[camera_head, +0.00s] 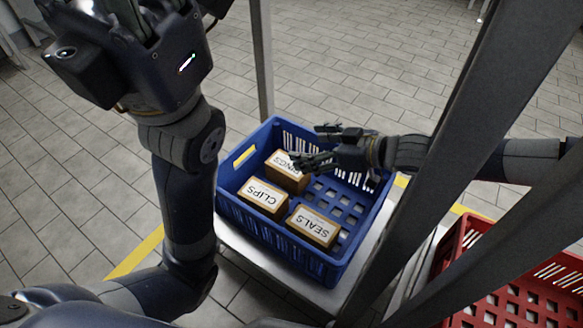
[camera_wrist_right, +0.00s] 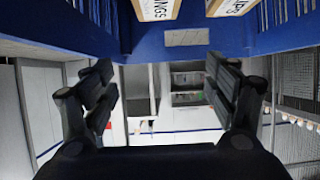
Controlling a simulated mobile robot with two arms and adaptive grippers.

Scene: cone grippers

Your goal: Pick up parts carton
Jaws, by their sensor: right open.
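Three cartons stand in a blue crate (camera_head: 272,243). One carton (camera_head: 286,180) has a label ending in "INGS", partly covered by my right gripper. The CLIPS carton (camera_head: 263,200) is at the crate's left and the SEALS carton (camera_head: 313,228) at its front. My right gripper (camera_head: 312,146) is open and empty, reaching in from the right over the crate beside the "INGS" carton. In the right wrist view, the "INGS" carton (camera_wrist_right: 157,9) and the CLIPS carton (camera_wrist_right: 231,7) show at the top edge, beyond the open fingers (camera_wrist_right: 160,82). My left gripper (camera_head: 150,15) is at the top left, its fingers cut off.
The blue crate stands on a light shelf (camera_head: 345,290) between grey posts (camera_head: 262,60). A red crate (camera_head: 470,235) is at the lower right. The right part of the blue crate's slotted floor is bare. Tiled floor (camera_head: 350,60) lies around.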

